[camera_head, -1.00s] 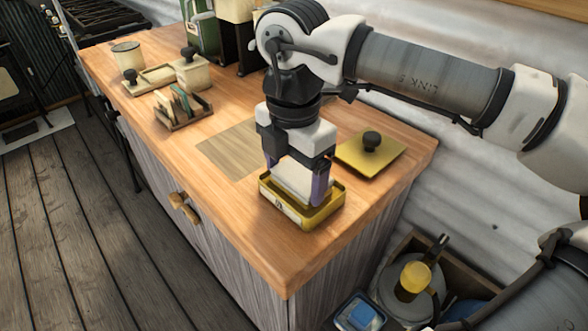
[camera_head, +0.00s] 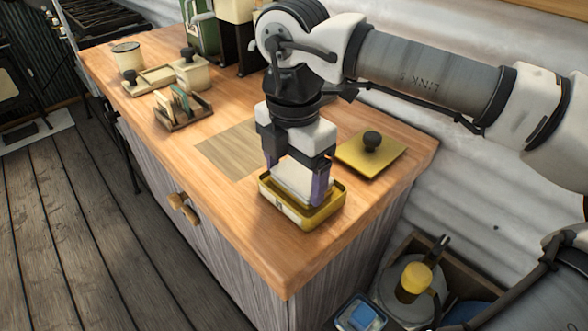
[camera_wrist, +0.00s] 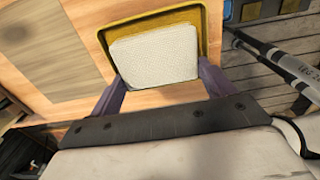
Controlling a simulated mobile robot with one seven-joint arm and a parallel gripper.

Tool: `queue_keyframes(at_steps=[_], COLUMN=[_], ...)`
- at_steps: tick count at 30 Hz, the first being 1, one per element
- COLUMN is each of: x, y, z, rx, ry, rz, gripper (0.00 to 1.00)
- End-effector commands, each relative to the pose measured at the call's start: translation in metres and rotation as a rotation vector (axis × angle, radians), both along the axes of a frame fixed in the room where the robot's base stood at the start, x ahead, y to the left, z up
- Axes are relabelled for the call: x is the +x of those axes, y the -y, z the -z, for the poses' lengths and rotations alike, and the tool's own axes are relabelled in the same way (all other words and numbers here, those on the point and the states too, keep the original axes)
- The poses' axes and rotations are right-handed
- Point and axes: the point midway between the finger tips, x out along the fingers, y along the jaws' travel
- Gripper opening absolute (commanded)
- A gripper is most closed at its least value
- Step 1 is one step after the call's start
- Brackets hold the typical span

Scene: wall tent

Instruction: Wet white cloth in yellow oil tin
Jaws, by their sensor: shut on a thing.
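The yellow oil tin (camera_head: 303,217) is an open, shallow box near the front right corner of the wooden worktop. It also shows in the wrist view (camera_wrist: 184,19). My gripper (camera_head: 297,190) points down over the tin with its purple fingers inside or just at its walls. It is shut on the white cloth (camera_wrist: 154,55), a textured, rounded block, which also shows between the fingers in the head view (camera_head: 293,180). The cloth is within the tin's outline. Its underside is hidden, so I cannot tell whether it touches the tin's bottom.
A yellow lid with a black knob (camera_head: 366,153) lies right behind the tin. A bare mat (camera_head: 228,149) lies to the left. A rack (camera_head: 182,107), a lidded canister (camera_head: 194,74) and a cup (camera_head: 127,56) stand farther back. A crate (camera_head: 446,263) with dishes stands below, right.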

Motion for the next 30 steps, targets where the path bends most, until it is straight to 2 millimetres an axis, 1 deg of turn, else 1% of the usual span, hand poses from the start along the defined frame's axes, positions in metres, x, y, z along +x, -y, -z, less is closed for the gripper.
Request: queue_keyframes(at_steps=[7, 11, 30], x=[-0.001, -0.001, 0.0], y=[0.0, 0.0, 0.0], z=[0.002, -0.001, -0.053], rx=[-0.001, -0.001, -0.001], ry=[-0.004, -0.004, 0.0], rz=[-0.001, -0.001, 0.0], gripper=[0.63, 0.63, 0.63])
